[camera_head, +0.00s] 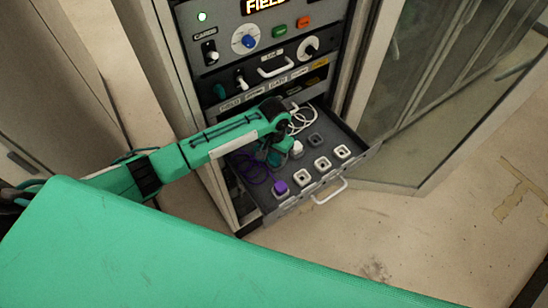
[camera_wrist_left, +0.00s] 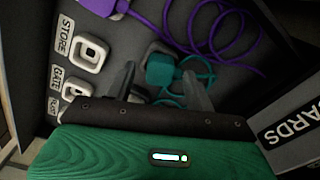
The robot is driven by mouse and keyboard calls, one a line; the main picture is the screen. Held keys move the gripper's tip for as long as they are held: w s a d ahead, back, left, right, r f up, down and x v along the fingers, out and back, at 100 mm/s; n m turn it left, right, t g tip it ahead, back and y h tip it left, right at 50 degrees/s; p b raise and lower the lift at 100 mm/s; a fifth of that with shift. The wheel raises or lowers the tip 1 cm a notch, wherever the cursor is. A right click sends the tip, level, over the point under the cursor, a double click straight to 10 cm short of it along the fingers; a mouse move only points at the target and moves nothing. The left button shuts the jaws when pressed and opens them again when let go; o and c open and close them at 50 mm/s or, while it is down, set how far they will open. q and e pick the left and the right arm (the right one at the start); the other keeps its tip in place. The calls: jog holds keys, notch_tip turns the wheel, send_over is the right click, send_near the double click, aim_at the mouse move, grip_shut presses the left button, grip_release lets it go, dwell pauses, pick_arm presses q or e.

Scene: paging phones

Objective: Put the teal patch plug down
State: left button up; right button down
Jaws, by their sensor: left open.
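The teal patch plug (camera_wrist_left: 160,70) is in the drawer in the left wrist view, in or against a dark holder, with its teal cord (camera_wrist_left: 198,70) beside it. I cannot tell how firmly it is seated. My left gripper (camera_wrist_left: 158,84) is open, its two fingers apart on either side of the plug's near end, and no grip on it shows. In the head view my left gripper (camera_head: 274,150) is over the back of the open drawer (camera_head: 318,199) and largely hides the teal plug. My right gripper is in neither view.
A purple plug (camera_head: 280,187) stands at the drawer's front-left, with a loose purple cord (camera_head: 252,170). White sockets (camera_head: 322,163) line the front, one marked STORE (camera_wrist_left: 90,53). A white plug (camera_head: 297,147) is close beside my gripper. The panel (camera_head: 258,88) rises behind.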

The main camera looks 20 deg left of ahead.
aim_at(274, 159)
pick_arm(q)
notch_tip(274, 159, up, 10)
jog(key=b, duration=0.1)
jog(key=shift+r+b, duration=0.15)
jog(key=shift+b, duration=0.15)
dwell(0.9)
